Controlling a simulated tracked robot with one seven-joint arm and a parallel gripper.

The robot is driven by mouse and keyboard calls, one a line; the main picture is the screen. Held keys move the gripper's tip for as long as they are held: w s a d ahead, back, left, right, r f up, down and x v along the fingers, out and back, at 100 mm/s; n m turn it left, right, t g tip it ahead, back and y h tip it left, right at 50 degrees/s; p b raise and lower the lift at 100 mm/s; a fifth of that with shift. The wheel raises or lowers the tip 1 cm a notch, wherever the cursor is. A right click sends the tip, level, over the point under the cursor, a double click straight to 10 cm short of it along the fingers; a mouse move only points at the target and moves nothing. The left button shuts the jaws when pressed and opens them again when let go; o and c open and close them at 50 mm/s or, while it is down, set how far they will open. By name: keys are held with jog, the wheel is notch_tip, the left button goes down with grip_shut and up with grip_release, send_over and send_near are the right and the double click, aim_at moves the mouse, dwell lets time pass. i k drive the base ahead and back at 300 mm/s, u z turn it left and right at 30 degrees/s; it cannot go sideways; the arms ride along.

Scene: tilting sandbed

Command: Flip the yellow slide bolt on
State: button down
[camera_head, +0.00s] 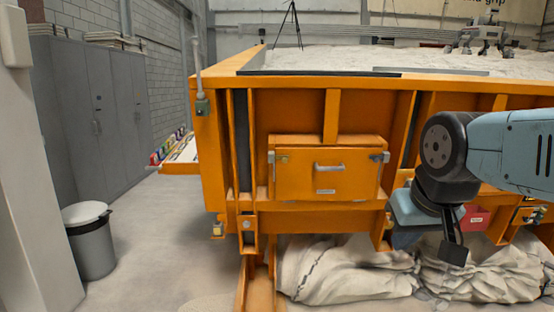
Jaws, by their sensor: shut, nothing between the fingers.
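The orange sandbed (230,135) stands in front of me. A small orange door (300,182) with a grey handle is on its near side. A small yellowish latch (282,159) sits at the door's upper left corner. Another small yellow fitting (218,229) is low on the left post. I cannot tell which is the slide bolt, nor its position. My gripper (453,258) is at the right, pointing down, shut and empty. It is right of the door and lower, apart from both fittings.
White sacks (345,270) lie under the sandbed. A red box (477,219) is partly hidden behind my arm. A grey bin (91,245) stands at the left by grey cabinets (95,110). The floor between the bin and the sandbed is clear.

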aim_at(284, 158)
jog(key=k, duration=0.6)
jog(key=u, duration=0.2)
jog(key=i, duration=0.35)
jog(key=u, duration=0.6)
jog(key=i, duration=1.85)
jog(key=z, duration=0.8)
jog(key=k, duration=0.95)
jog(key=z, duration=0.15)
jog(key=i, duration=0.3)
